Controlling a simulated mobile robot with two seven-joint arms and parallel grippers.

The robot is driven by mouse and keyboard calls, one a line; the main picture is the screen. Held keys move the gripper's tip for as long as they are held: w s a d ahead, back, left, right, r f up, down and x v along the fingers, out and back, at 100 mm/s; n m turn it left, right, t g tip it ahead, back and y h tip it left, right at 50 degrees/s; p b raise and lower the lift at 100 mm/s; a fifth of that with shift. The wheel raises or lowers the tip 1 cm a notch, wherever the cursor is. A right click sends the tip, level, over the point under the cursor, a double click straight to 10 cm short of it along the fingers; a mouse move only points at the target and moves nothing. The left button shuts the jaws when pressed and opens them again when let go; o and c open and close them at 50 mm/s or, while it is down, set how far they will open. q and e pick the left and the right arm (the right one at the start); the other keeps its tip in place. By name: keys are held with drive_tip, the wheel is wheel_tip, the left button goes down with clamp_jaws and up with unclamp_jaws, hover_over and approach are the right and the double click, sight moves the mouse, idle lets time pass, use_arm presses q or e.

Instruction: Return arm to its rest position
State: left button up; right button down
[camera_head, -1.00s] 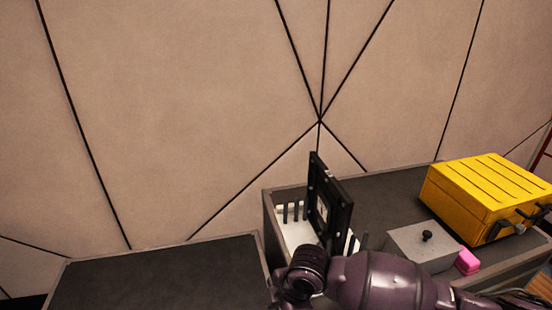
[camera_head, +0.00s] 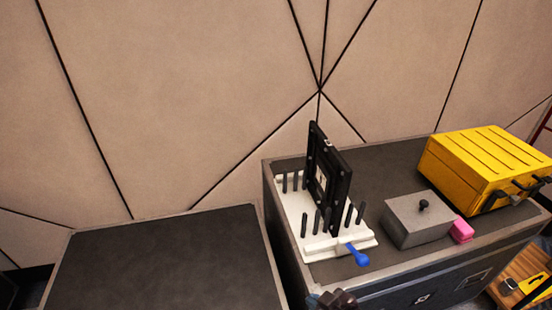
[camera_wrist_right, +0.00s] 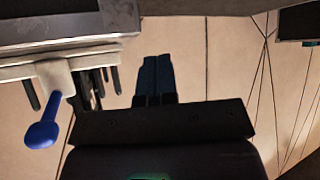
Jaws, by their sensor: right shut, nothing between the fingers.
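My right arm shows only as a small dark piece (camera_head: 335,300) at the bottom edge of the head view, in front of the right-hand cabinet. In the right wrist view my right gripper's two fingers (camera_wrist_right: 155,80) are together with nothing between them. They are apart from the white rack (camera_head: 325,245) and its blue handle (camera_head: 358,256). The blue handle also shows in the right wrist view (camera_wrist_right: 42,132), left of the fingers. My left gripper is in neither view.
A black frame (camera_head: 343,185) stands upright in the white rack among several dark pegs. On the same cabinet (camera_head: 390,165) are a grey box with a black knob (camera_head: 415,230), a pink block (camera_head: 461,230) and a yellow case (camera_head: 470,180). A dark-topped cabinet (camera_head: 165,260) stands left, bare.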

drive_tip(key=s+d+f+m+t+h, duration=0.1)
drive_tip(key=s+d+f+m+h, duration=0.1)
drive_tip(key=s+d, duration=0.4)
drive_tip(key=s+d+f+m+t+h, duration=0.1)
drive_tip(key=s+d+m+h, duration=0.3)
drive_tip(key=d, duration=0.8)
drive_tip(key=shift+s+d+f+m+h, duration=0.2)
drive_tip(key=shift+s+f+m+h, duration=0.25)
drive_tip(key=shift+s, duration=0.65)
drive_tip(key=shift+r, duration=0.1)
